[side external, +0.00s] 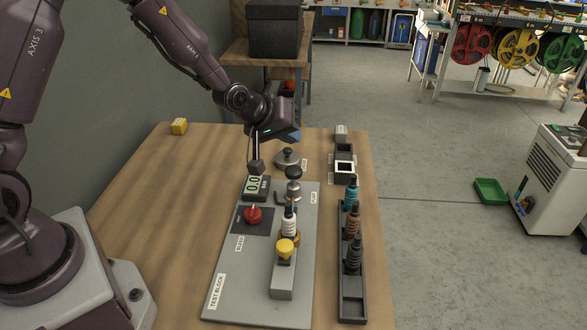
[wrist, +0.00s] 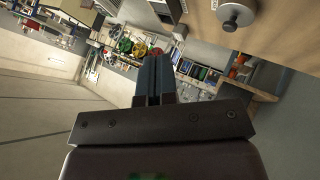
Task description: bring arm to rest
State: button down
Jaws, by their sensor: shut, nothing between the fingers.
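My gripper (side external: 256,168) is shut and empty.
A dark rack (side external: 351,308) holds teal, brown and black fittings right of the plate. A yellow block (side external: 179,126) sits far left. The table's left side is clear.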

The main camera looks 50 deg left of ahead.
dwell(0.4)
jog(key=shift+s+f+m, duration=0.25)
jog(key=shift+m, duration=0.05)
jog(key=s+d+r+m+g, duration=0.1)
jog(key=s+r+m, duration=0.1)
jog(key=s+r, duration=0.4)
jog(key=s+d+r+m+g, duration=0.1)
jog(key=s+r+m, duration=0.2)
jog(key=s+r, duration=0.4)
jog(key=s+d+r+m+g, duration=0.1)
jog(key=s+r, duration=0.5)
jog(key=s, duration=0.9)
jog(key=shift+r+m+g, duration=0.25)
jog(key=shift+m+g, duration=0.05)
jog(key=shift+m, duration=0.6)
jog(key=shift+a, duration=0.1)
